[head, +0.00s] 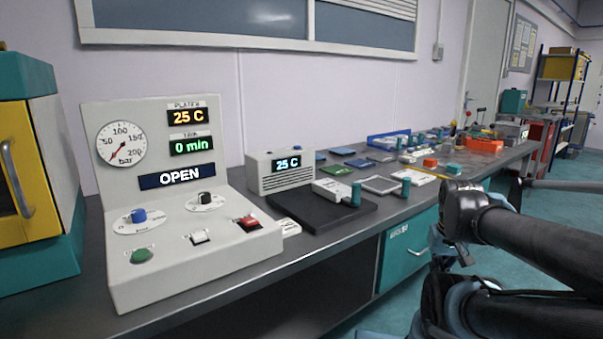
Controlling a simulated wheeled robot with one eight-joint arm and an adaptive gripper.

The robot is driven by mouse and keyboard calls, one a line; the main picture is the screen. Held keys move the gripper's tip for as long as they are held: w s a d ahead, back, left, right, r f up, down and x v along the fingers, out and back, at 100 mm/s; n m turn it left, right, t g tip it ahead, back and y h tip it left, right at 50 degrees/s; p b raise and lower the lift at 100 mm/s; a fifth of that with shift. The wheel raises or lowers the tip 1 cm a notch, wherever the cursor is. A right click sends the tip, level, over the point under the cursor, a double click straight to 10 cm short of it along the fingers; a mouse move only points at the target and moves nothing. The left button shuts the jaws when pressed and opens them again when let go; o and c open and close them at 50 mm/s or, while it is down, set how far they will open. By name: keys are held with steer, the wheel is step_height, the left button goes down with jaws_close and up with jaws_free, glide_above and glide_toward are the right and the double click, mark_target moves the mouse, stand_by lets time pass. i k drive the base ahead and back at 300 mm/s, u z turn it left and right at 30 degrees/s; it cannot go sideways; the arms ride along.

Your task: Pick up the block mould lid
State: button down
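I cannot tell for certain which piece is the block mould lid. A pale flat plate with an upright teal handle (345,191) lies on a black slab on the bench. To its right is a flat grey frame-like piece (380,184), with a teal knob (402,187) beside it. Another small teal piece (454,169) lies further along. My dark arm is folded at the right, in front of the bench and apart from these pieces. Its end is bunched among dark links, and I cannot make out the fingers or anything held.
A control panel (180,200) reading OPEN and 25 C stands at the left of the bench, beside a yellow and teal cabinet (28,165). A grey box (278,172) stands behind the black slab (318,222). Small pieces and an orange tray (484,146) crowd the far bench.

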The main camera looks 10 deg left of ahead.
mark_target(330, 187)
steer(key=u, duration=0.6)
steer(key=k, duration=1.5)
steer(key=z, duration=0.65)
steer(key=i, duration=1)
steer(key=u, duration=0.05)
